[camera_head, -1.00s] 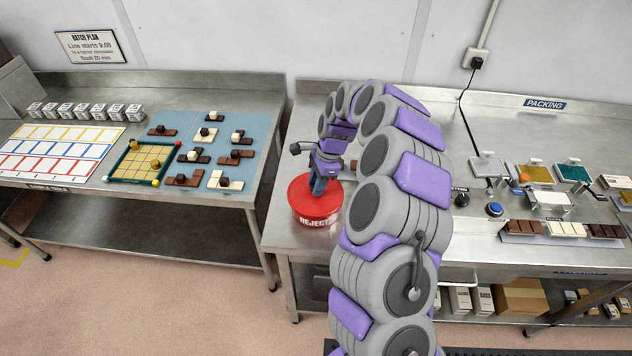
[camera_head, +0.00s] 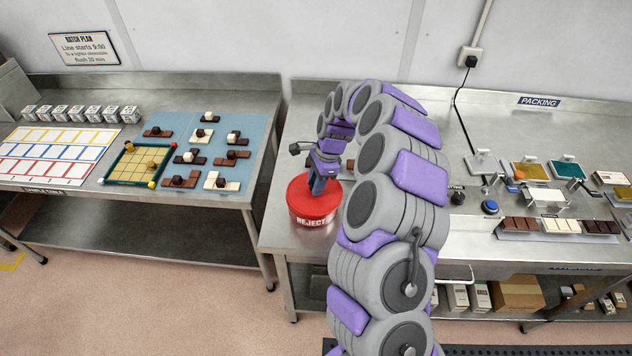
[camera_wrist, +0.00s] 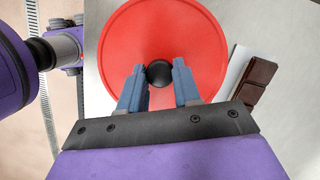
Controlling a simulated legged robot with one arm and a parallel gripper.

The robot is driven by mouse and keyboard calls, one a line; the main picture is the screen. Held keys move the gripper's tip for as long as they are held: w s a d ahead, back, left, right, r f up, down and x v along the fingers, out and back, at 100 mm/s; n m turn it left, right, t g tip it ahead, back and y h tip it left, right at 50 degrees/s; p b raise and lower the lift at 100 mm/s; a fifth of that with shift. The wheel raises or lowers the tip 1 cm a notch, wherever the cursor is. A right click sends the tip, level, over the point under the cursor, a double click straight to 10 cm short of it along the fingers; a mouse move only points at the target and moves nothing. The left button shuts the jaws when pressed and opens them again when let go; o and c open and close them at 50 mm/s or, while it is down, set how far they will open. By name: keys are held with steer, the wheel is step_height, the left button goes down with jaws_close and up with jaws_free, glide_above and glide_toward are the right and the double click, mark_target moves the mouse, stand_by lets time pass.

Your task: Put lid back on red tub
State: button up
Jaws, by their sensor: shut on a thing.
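The red tub (camera_head: 312,221), marked REJECT, stands near the front left corner of the right-hand bench. Its red lid (camera_head: 299,192) is on top of it, and I see no clear gap between them in the head view. In the wrist view the round lid (camera_wrist: 165,35) fills the middle, with a black knob (camera_wrist: 159,73) at its centre. My gripper (camera_wrist: 158,78) is over the lid with its blue fingers on either side of the knob, shut on it. In the head view my gripper (camera_head: 318,186) points down at the lid, and the knob is hidden there.
Chocolate bars (camera_head: 560,226) lie in a tray at right, near a blue button (camera_head: 490,207) and several small stands. A dark chocolate piece (camera_wrist: 258,80) lies beside the tub. The left table (camera_head: 90,191) holds a grid board (camera_head: 140,163). A gap separates the benches.

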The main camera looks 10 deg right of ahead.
steer(key=shift+a+p, duration=0.3)
steer(key=shift+p, duration=0.15)
stand_by(0.5)
steer(key=o, duration=1.6)
steer(key=shift+r, duration=0.1)
steer(key=shift+r+p, duration=2.05)
steer(key=shift+r, duration=1.35)
steer(key=shift+c, duration=0.3)
jaws_close()
